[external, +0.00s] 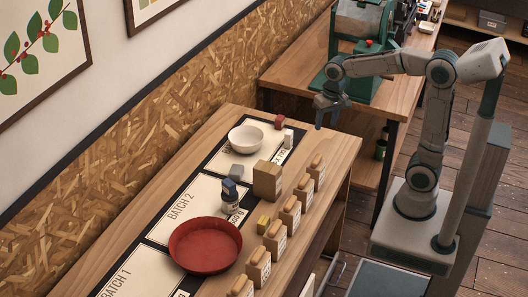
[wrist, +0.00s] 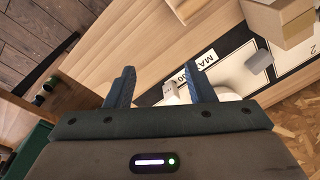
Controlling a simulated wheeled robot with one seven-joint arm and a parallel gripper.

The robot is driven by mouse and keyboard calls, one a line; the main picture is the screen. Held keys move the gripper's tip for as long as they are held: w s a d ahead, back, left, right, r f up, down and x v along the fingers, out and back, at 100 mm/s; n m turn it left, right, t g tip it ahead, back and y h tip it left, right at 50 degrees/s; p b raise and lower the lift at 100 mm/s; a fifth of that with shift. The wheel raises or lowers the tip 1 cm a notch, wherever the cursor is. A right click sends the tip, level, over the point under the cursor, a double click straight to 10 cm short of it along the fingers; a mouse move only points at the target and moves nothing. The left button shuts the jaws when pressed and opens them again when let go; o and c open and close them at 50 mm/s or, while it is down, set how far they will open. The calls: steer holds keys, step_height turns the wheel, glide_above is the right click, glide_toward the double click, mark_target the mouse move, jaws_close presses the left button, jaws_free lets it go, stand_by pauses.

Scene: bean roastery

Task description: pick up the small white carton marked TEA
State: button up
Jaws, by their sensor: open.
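A small white carton (external: 288,137) stands at the far end of the wooden counter, right of the white bowl, by a dark red block. Its lettering is too small to read. In the wrist view, a small white box (wrist: 170,90), which looks like the same carton, shows between my fingers, beyond them and nearer the right one. My gripper (external: 329,112) is in the air, up and to the right of the carton in the external view, apart from it. In the wrist view my gripper (wrist: 156,72) has its two blue fingers spread with nothing held.
The white bowl (external: 260,136) and dark red block (external: 280,122) are close to the carton. A brown box (external: 267,180), a grey block (external: 243,173), a jar (external: 230,203), a red tray (external: 205,245) and several wood-topped containers stand nearer. Green machinery (external: 358,45) is behind my arm.

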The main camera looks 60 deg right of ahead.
steer(key=w+d+m, duration=0.4)
steer(key=w+m, duration=0.1)
steer(key=w, duration=0.4)
steer(key=m+g, duration=0.1)
steer(key=m, duration=0.4)
glide_above(289, 132)
step_height(289, 132, down, 4)
steer(key=f, duration=0.8)
steer(key=shift+w+d, duration=0.2)
step_height(289, 132, down, 6)
steer(key=shift+s+a+r+p, duration=0.15)
steer(key=shift+r+p, duration=0.05)
steer(key=shift+p, duration=0.55)
steer(key=c, duration=1.1)
steer(key=shift+o, duration=0.3)
steer(key=shift+r, duration=0.1)
